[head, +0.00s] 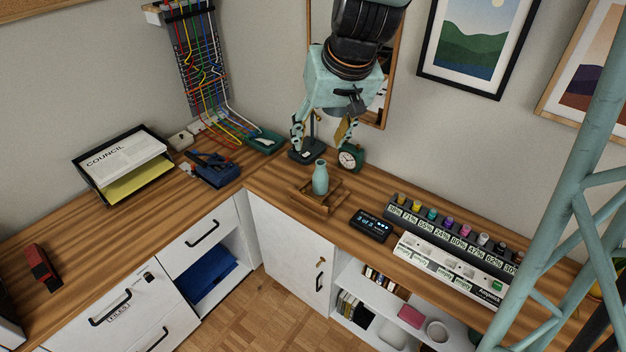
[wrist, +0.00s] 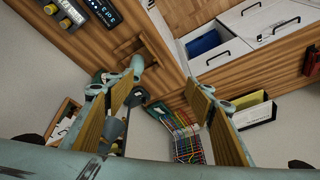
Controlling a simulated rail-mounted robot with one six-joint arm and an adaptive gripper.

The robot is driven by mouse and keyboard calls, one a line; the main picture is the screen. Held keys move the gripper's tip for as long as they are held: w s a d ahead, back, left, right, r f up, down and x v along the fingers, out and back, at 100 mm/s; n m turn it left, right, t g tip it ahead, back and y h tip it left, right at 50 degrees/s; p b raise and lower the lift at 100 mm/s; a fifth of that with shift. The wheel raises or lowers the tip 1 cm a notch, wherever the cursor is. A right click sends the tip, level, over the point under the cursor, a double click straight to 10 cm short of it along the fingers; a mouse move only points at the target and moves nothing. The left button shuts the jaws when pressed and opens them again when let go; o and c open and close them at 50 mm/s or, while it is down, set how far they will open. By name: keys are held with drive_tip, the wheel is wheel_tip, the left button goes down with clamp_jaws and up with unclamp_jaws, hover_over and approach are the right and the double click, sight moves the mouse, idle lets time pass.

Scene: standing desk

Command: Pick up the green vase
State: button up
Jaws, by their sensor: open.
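The green vase (head: 320,180) stands upright on a small wooden stand (head: 305,201) near the desk's inner corner. In the wrist view the vase (wrist: 137,66) shows beyond the fingertips, nearer the left finger. My gripper (head: 322,138) is open and empty, with its fingers spread. In the head view it hangs above and behind the vase, near the wall, and does not appear to touch it. The open fingers also show large in the wrist view (wrist: 156,92).
A green clock (head: 350,157) and a dark-based stand (head: 304,152) sit close behind the vase, under my gripper. A black display box (head: 371,225) is to the right. A blue device (head: 214,168) and a paper tray (head: 78,165) are to the left.

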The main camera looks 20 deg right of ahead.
drive_tip(key=w+d+f+p, duration=0.2)
drive_tip(key=w+f, duration=0.6)
drive_tip(key=m+h+p, duration=0.1)
approach(322, 172)
drive_tip(key=shift+w+a+f, duration=0.15)
drive_tip(key=shift+w+f, duration=0.2)
drive_tip(key=shift+f, duration=0.2)
drive_tip(key=shift+f, duration=0.1)
drive_tip(key=b+x, duration=0.2)
drive_tip(key=x, duration=0.4)
drive_tip(key=shift+w+f+b, duration=0.15)
drive_tip(key=shift+f+b, duration=0.15)
drive_tip(key=shift+f, duration=0.1)
drive_tip(key=shift+x, duration=0.8)
drive_tip(key=shift+f, duration=0.1)
drive_tip(key=shift+d+b+x, duration=0.1)
drive_tip(key=shift+b+x, duration=0.25)
drive_tip(key=shift+x, duration=0.9)
drive_tip(key=shift+d+b+x, duration=0.15)
drive_tip(key=shift+b+x, duration=0.2)
drive_tip(key=shift+x, duration=0.95)
drive_tip(key=shift+c, duration=0.3)
drive_tip(key=c, duration=1)
